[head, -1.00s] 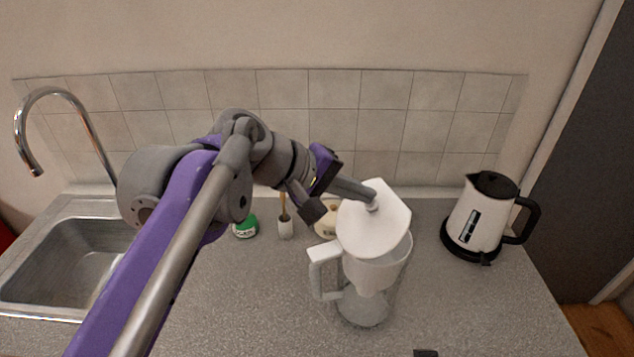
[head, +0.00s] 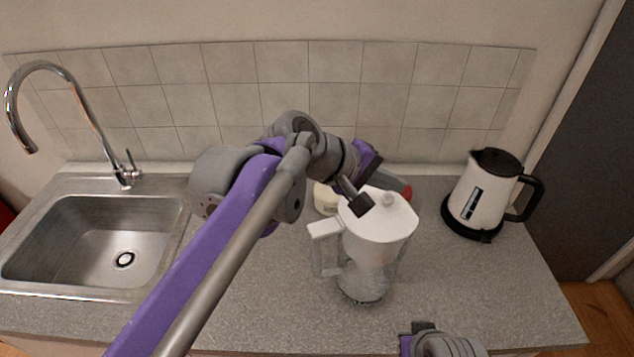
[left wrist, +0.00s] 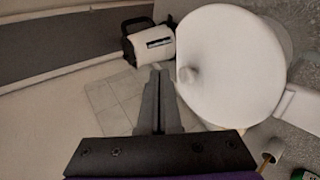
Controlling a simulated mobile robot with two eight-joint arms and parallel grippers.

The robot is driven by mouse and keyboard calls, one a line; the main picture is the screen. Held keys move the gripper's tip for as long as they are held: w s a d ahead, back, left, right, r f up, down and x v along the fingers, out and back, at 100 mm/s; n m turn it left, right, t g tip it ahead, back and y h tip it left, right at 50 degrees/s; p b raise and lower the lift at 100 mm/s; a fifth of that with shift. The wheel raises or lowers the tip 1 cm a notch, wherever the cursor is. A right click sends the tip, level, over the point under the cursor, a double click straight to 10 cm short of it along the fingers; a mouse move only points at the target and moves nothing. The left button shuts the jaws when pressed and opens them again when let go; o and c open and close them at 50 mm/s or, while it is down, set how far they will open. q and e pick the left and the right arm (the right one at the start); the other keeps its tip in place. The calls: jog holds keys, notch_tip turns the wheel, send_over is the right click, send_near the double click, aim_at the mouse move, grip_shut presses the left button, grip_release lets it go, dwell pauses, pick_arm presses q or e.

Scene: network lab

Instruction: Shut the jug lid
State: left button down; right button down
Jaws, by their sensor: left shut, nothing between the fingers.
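I see no gap at the rim on this side. The lid also shows in the left wrist view (left wrist: 228,75), with its round knob (left wrist: 188,75). My left gripper (left wrist: 159,72) is shut and empty, just beside the lid and apart from the knob.
A white and black kettle (head: 484,195) stands to the right of the jug. A cream-coloured pot (head: 325,198) is behind it. Something red (head: 404,187) shows behind the lid. A sink (head: 85,245) with a tall tap is at the left.

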pick_arm(q)
jog(key=shift+d+f, duration=0.1)
jog(key=shift+f, duration=0.05)
jog(key=shift+f, duration=0.1)
pick_arm(e)
jog(key=shift+f, duration=0.1)
dwell(0.5)
